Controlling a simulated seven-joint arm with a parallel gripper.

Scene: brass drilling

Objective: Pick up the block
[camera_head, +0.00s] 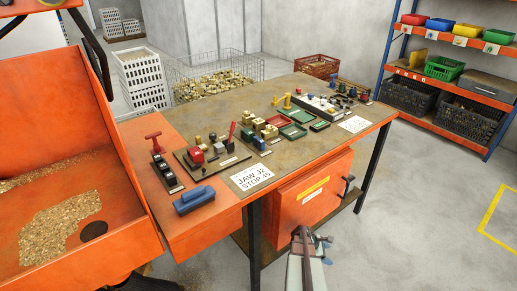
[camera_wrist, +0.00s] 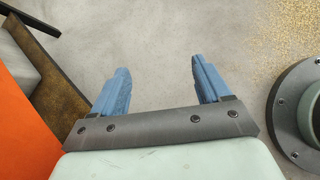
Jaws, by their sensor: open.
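Several block-like pieces lie on the workbench (camera_head: 225,115), and I cannot tell which one is the block. My gripper (camera_head: 312,238) is low in front of the bench, below and apart from these pieces. In the wrist view its two blue fingers (camera_wrist: 158,70) are wide apart with only grey floor between them. No block shows in the wrist view.
An orange chip tray (camera_head: 60,225) stands at left. A blue brush-like piece (camera_head: 194,199) lies near the bench's front left. An orange drawer cabinet (camera_head: 310,195) hangs under the bench. Green trays (camera_head: 293,131) lie mid-bench. A shelf rack (camera_head: 465,85) stands at right; floor before it is clear.

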